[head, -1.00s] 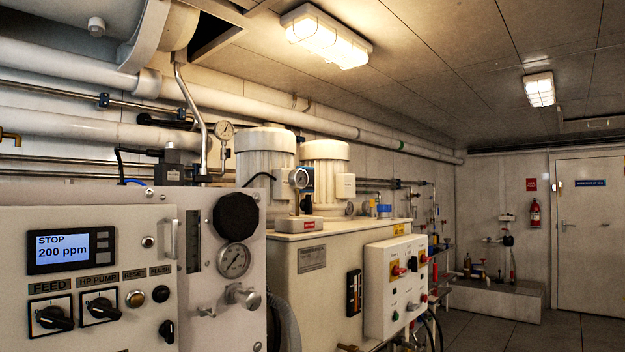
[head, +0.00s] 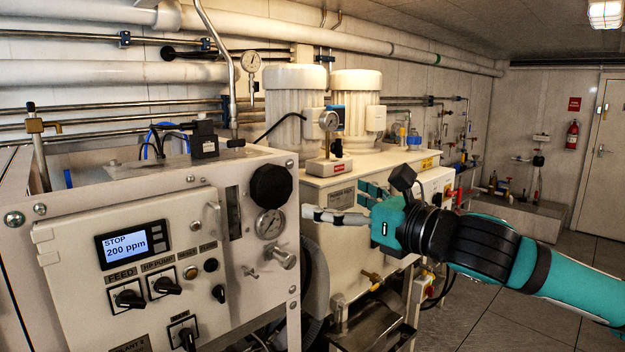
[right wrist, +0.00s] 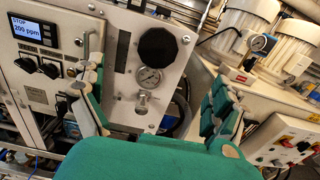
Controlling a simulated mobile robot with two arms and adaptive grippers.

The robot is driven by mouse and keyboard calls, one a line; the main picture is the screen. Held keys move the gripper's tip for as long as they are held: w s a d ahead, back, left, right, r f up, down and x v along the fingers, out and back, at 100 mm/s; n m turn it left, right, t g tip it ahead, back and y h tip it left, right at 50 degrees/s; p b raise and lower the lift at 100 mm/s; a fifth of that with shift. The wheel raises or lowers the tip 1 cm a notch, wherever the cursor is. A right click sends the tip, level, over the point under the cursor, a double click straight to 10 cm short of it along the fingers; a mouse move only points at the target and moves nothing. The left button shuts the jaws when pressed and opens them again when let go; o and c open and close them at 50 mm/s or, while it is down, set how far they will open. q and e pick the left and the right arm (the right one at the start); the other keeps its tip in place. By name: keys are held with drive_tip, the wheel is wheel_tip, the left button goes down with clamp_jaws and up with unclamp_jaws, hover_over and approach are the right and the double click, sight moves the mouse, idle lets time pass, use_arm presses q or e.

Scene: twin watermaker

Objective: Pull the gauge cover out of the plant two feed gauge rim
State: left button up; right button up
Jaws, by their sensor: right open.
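My left gripper is not in view.
A silver valve knob (head: 284,258) sticks out below the dial gauge. The control box (head: 140,270) with its display and switches stands out to the left. The cream pump cabinet (head: 345,250) is behind my right gripper. A hose (head: 318,275) runs beside the panel.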

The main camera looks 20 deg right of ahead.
sight(276, 181)
drive_tip(key=p+x, duration=0.3)
drive_tip(key=x, duration=1.4)
drive_tip(key=shift+f, duration=0.15)
drive_tip(key=shift+s, duration=0.1)
drive_tip(key=c, duration=1.2)
drive_tip(key=shift+p+v, duration=0.7)
drive_tip(key=shift+v, duration=1.45)
